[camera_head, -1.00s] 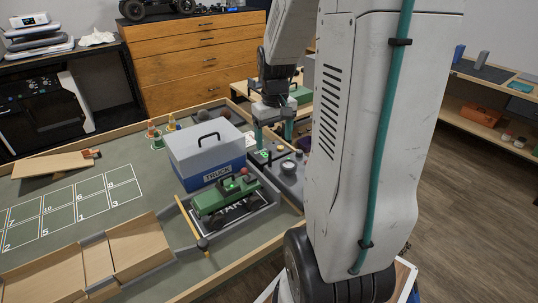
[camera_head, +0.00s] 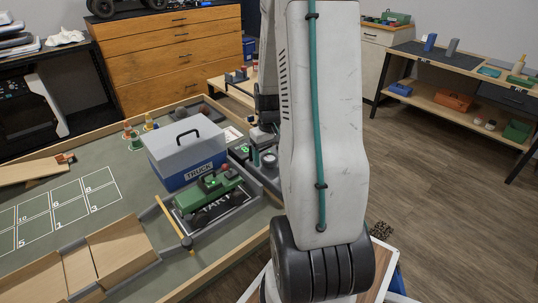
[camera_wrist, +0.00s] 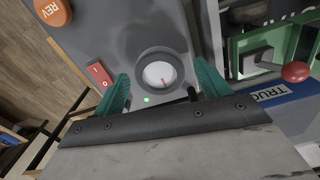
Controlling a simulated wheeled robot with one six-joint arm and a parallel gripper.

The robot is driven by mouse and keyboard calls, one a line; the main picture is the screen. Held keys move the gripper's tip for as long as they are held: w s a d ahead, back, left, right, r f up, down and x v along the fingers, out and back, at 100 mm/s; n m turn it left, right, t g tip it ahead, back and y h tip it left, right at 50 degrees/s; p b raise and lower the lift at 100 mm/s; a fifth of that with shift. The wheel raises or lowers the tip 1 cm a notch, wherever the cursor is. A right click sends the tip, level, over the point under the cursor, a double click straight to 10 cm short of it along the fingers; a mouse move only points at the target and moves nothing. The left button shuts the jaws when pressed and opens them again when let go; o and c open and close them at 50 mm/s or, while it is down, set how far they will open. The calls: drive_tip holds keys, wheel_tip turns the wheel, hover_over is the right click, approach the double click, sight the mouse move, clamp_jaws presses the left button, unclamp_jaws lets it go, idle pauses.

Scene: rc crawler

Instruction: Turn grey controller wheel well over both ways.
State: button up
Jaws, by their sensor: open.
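The grey controller wheel (camera_wrist: 145,63) is round, with a pale cap and a red mark, on the grey controller panel (camera_wrist: 115,30). A green light glows beside it. My gripper (camera_wrist: 161,71) is open, with one teal finger on each side of the wheel. Gaps show between wheel and fingers, so it looks ungripped; finger height against the wheel is unclear. In the head view my gripper (camera_head: 262,152) is small and partly hidden by my arm at the controller.
An orange REV button (camera_wrist: 53,11) and a red switch (camera_wrist: 99,75) sit near the left finger. The green crawler (camera_head: 217,188) stands on the START pad beside a grey and blue TRUCK box (camera_head: 185,152). A wooden ramp (camera_head: 110,250) lies front left.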

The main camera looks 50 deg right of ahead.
drive_tip(key=c, duration=1)
drive_tip(key=shift+o, duration=0.2)
drive_tip(key=shift+m, duration=0.4)
drive_tip(key=m, duration=0.3)
drive_tip(key=shift+m, duration=2.2)
